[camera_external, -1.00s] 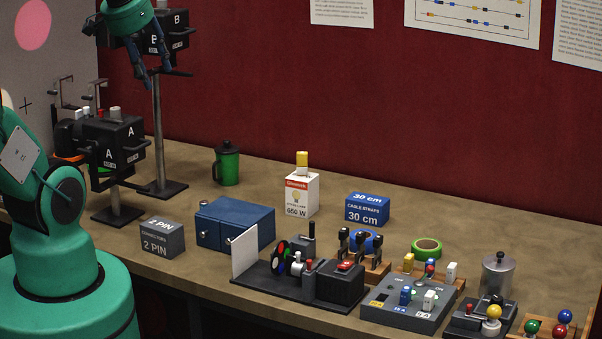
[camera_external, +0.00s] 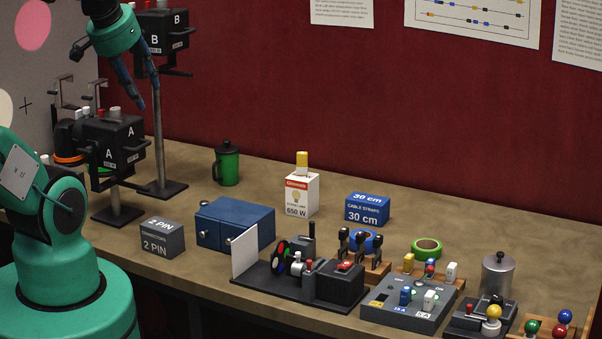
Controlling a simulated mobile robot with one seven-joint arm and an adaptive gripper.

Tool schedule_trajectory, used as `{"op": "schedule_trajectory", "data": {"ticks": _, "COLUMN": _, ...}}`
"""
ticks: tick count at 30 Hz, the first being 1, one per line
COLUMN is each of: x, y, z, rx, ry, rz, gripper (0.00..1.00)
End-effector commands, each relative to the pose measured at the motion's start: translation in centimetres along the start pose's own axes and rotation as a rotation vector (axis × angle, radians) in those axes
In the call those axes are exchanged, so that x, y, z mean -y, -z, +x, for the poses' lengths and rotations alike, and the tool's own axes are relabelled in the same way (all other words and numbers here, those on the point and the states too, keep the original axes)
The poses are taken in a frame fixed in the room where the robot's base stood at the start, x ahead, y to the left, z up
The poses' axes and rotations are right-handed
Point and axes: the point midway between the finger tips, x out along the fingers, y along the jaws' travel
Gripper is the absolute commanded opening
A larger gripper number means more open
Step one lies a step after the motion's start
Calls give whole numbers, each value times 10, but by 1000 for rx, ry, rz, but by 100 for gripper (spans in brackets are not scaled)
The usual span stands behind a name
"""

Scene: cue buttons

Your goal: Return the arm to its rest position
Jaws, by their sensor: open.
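My gripper (camera_external: 140,90) hangs in the air at the upper left, its dark blue fingers spread apart and pointing down. Nothing shows between the fingers. It overlaps in the picture with the box marked B (camera_external: 165,42) on its tall stand, and sits above and to the right of the box marked A (camera_external: 113,142). I cannot tell whether it touches either. My green arm's base and lower links show at the lower left; its middle part is out of the picture.
On the table (camera_external: 330,240) stand a green mug (camera_external: 227,165), a blue case (camera_external: 236,223), a 2 PIN box (camera_external: 162,240), a 650 W lamp box (camera_external: 301,195) and a cable strap box (camera_external: 367,209). Button and switch panels (camera_external: 408,303) fill the front right. The back right is clear.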

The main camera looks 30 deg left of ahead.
Motion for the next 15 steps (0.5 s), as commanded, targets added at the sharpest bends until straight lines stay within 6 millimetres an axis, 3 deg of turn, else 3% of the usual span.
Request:
{"op": "schedule_trajectory", "data": {"ticks": 1, "x": 0, "y": -7, "z": 13, "rx": 0, "ry": 0, "rz": 0, "gripper": 41}}
{"op": "schedule_trajectory", "data": {"ticks": 6, "x": 0, "y": -20, "z": 38, "rx": 1, "ry": 0, "rz": 0, "gripper": 41}}
{"op": "schedule_trajectory", "data": {"ticks": 15, "x": 0, "y": -36, "z": 67, "rx": 0, "ry": 0, "rz": 0, "gripper": 41}}
